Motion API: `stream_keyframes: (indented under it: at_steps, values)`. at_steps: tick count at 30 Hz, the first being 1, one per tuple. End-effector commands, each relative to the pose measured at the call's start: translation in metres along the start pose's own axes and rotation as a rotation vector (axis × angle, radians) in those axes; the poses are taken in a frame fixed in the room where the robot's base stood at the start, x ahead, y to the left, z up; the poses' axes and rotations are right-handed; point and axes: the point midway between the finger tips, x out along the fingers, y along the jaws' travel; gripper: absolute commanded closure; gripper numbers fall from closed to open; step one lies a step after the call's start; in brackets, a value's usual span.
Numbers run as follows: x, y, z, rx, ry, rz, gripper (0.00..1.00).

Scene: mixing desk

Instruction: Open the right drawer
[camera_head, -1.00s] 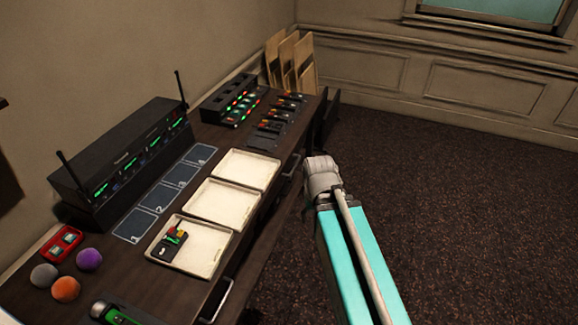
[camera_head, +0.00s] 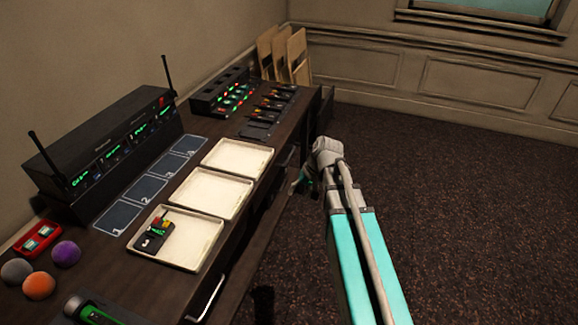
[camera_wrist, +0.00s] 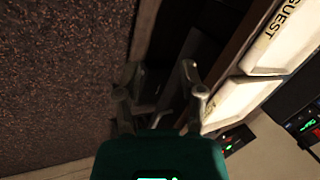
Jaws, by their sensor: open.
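The dark wooden desk (camera_head: 185,215) runs along the wall, with its drawer fronts facing the open floor on the right. A nearer drawer's metal handle (camera_head: 207,298) shows at the bottom. The right drawer is in deep shadow and partly behind my arm, so I cannot tell how far it is open. My gripper (camera_head: 303,182) is low beside the desk front, left of my forearm. In the wrist view my gripper (camera_wrist: 162,85) is open, with its fingers spread before a dark recess under the desk edge.
White trays (camera_head: 222,193) line the desk's front edge, the nearest holding a small device (camera_head: 157,231). A black receiver (camera_head: 105,150) with antennas stands at the back. A dark panel (camera_head: 325,105) juts out at the desk's far end. The carpet (camera_head: 470,210) on the right is clear.

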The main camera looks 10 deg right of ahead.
Motion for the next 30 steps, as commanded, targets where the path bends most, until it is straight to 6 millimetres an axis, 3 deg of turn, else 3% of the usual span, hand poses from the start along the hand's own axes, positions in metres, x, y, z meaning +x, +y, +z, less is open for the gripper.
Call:
stream_keyframes:
  at_steps: [1, 12, 21, 30]
  values:
    - [0.015, 0.008, -0.016, 0.014, 0.009, -0.036, 0.49]
    - [0.045, 0.033, -0.099, 0.105, 0.082, -0.326, 0.49]
    - [0.056, 0.065, -0.167, 0.175, 0.154, -0.558, 0.49]
    - [0.053, 0.109, -0.231, 0.239, 0.232, -0.786, 0.49]
